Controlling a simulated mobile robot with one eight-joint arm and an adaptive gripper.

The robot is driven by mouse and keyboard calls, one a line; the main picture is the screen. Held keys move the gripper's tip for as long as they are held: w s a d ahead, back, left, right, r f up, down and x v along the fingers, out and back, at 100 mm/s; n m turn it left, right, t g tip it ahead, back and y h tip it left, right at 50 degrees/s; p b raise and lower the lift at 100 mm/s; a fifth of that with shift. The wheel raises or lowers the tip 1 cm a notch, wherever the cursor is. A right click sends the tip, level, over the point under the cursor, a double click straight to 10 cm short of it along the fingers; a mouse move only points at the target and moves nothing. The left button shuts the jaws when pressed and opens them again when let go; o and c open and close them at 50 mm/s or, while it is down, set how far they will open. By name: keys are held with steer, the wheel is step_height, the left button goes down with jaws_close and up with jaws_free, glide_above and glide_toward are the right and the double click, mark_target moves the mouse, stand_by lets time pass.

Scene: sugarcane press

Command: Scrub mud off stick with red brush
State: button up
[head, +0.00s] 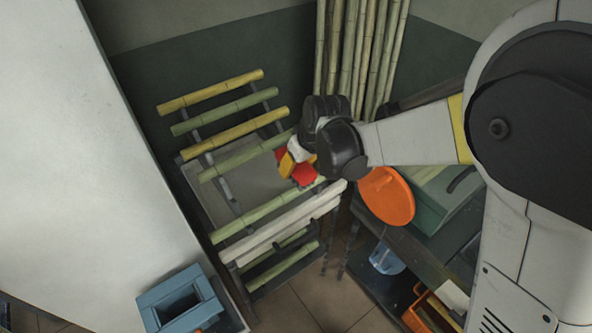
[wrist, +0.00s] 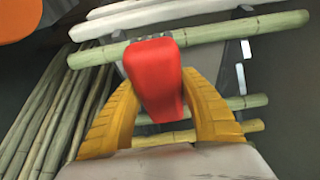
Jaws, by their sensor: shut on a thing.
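My gripper (head: 297,163) is shut on the red brush (head: 304,175), above the rack's middle. In the wrist view the red brush (wrist: 155,72) sits between the two yellow fingers of my gripper (wrist: 162,95). The brush's far end overlaps a green stick (wrist: 215,33), with small dark spots along its top edge beside the brush. I cannot tell whether the bristles touch it. In the head view this appears to be the green stick (head: 255,215) just above the white bars; its right end is close to the brush. Mud cannot be made out clearly.
Several yellow and green sticks (head: 215,90) lie across the sloping rack (head: 232,203). White bars (head: 280,228) cross its lower part. Tall canes (head: 362,50) stand behind. An orange disc (head: 386,196) and a green box (head: 445,205) are right. A blue container (head: 180,300) stands lower left.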

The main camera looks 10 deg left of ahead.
steer(key=shift+s+r+p, duration=0.1)
steer(key=shift+r+p, duration=0.85)
steer(key=shift+r, duration=0.75)
